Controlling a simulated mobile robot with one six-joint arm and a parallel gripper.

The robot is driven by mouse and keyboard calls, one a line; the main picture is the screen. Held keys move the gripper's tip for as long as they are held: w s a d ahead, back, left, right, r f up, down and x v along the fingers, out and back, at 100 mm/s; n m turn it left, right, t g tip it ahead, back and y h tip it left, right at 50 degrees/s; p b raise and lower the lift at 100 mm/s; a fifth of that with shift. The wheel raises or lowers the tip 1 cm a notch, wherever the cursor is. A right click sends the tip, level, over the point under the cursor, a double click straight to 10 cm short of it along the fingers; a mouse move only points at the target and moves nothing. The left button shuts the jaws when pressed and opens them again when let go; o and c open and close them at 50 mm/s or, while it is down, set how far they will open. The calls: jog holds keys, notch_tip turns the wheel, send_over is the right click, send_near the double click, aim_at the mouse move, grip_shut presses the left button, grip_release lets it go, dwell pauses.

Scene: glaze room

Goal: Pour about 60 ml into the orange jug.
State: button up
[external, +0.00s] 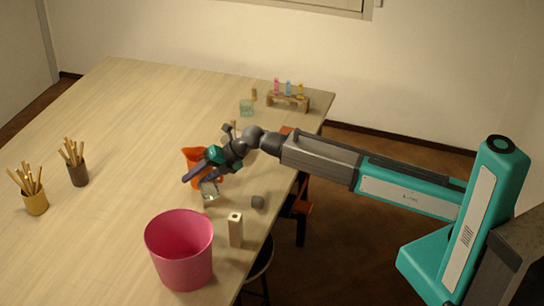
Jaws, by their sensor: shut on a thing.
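An orange jug (190,154) stands on the wooden table, partly hidden behind my gripper (201,178). My gripper reaches in from the right with its fingers pointing to the lower left, in front of the jug as seen here. It is shut on a clear glass vessel (209,191) at its fingertips. I cannot tell how far the glass is tilted, what liquid is in it, or whether anything is in the jug.
A pink bucket (180,255), a pale block (236,229) and a grey ball (258,202) are near the front edge. Another clear glass (246,107) and a small rack (288,102) with bottles stand at the back. Brush pots (78,174) (36,203) stand left.

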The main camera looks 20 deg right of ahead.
jog(key=shift+w+r+n+t+b, duration=0.1)
jog(key=shift+w+n+t+b, duration=0.4)
jog(key=shift+b, duration=1.25)
jog(key=r+n+t+b, duration=0.1)
jog(key=t+b, duration=0.1)
jog(key=b, duration=0.2)
jog(key=w+r+n+t+b, duration=0.1)
jog(key=r+t+b, duration=0.1)
jog(key=b, duration=0.2)
jog(key=r+n+t+y+b, duration=0.1)
jog(key=r+n+t+b, duration=0.1)
jog(key=t+b, duration=0.1)
jog(key=shift+w+d+r+b, duration=0.15)
jog(key=shift+w+b, duration=0.15)
jog(key=shift+b, duration=0.15)
dwell(0.4)
jog(key=n+t+b, duration=0.1)
jog(key=b, duration=0.2)
jog(key=shift+s+f, duration=0.1)
jog(key=shift+f, duration=0.25)
jog(key=shift+n+t+y+b, duration=0.3)
jog(key=shift+t+b, duration=0.1)
jog(key=shift+b, duration=0.6)
jog(key=shift+s+r+n+t+b, duration=0.15)
jog(key=shift+r+n+t+b, duration=0.2)
jog(key=shift+b, duration=0.85)
